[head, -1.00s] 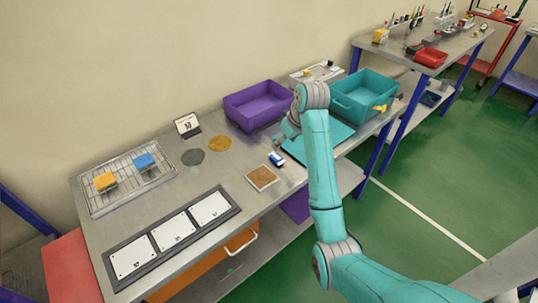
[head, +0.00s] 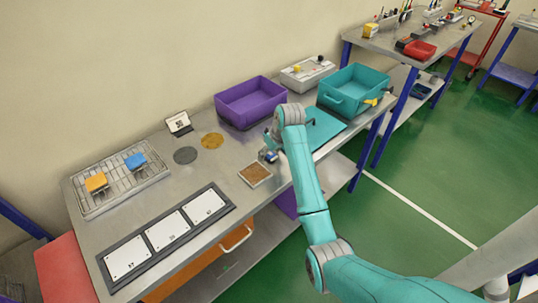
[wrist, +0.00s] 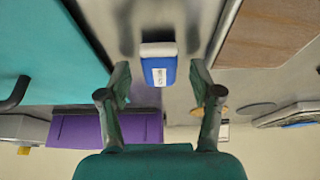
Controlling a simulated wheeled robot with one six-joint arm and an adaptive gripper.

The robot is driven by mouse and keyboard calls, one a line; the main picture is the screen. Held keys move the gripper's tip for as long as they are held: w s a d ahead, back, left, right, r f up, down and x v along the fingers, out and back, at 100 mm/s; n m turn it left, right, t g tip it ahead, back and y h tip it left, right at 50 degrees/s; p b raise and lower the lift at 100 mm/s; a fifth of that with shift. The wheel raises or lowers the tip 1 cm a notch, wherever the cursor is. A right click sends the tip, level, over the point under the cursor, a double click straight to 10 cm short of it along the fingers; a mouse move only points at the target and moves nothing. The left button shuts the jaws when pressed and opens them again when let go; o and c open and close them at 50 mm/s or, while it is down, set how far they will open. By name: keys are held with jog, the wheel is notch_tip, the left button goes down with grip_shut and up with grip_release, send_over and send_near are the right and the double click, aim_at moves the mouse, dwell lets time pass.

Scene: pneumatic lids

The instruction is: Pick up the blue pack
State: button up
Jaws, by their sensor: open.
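A small blue pack (wrist: 158,72) with a white end and a white printed label lies on the steel bench. In the wrist view it shows between my two fingertips, with a gap on each side. My gripper (wrist: 159,78) is open and empty. In the head view the pack (head: 269,156) is partly hidden by my gripper (head: 271,150), which is low and close over it. I cannot tell whether the fingertips are level with it. Another blue block (head: 135,161) sits on the wire rack at the left, beside a yellow-orange block (head: 96,182).
A cork-brown square tile (head: 255,174) lies close to the pack, and a teal mat (head: 322,130) lies on its other side. A purple bin (head: 250,103) and a teal bin (head: 353,91) stand behind. Three white panels in a dark frame (head: 165,230) lie along the front.

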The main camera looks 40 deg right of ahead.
jog(key=c, duration=1)
